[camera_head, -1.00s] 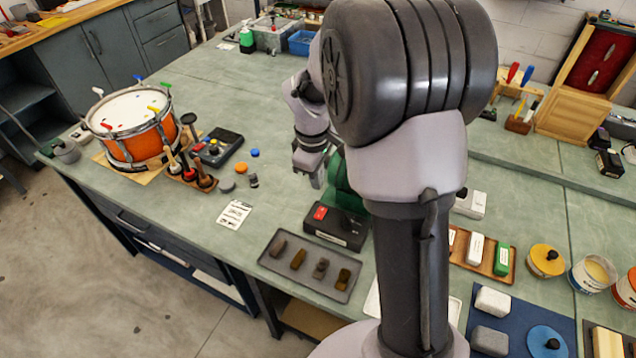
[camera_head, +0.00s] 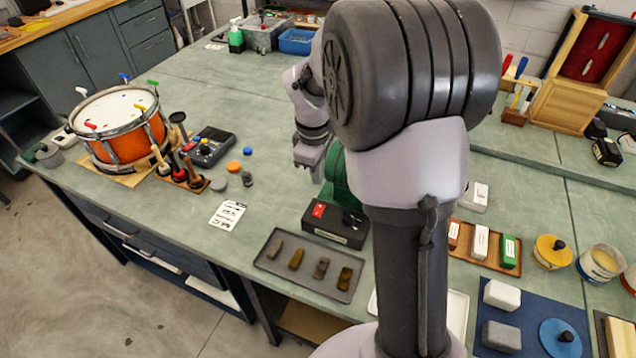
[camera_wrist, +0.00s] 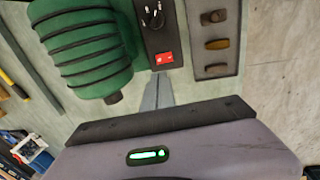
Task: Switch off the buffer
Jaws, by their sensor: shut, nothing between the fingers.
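The buffer is a green machine (camera_head: 340,175), partly hidden behind my arm in the head view. Its green ribbed body (camera_wrist: 82,50) fills the upper left of the wrist view. A black control box (camera_head: 345,233) with a red switch (camera_head: 319,210) sits at its front. In the wrist view the box (camera_wrist: 153,18) stands beside the green body, with the red switch (camera_wrist: 164,58) at its near end. My gripper (camera_head: 317,174) is shut and empty, above the bench close to the buffer. Its fingertips (camera_wrist: 158,82) point towards the switch; I cannot tell whether they touch the box.
A dark tray (camera_head: 308,264) with several small blocks lies in front of the control box. A white card (camera_head: 228,214) lies to the left, with an orange drum (camera_head: 122,140) farther left. A wooden tray (camera_head: 490,246) stands right of my arm. Bare bench lies left of the gripper.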

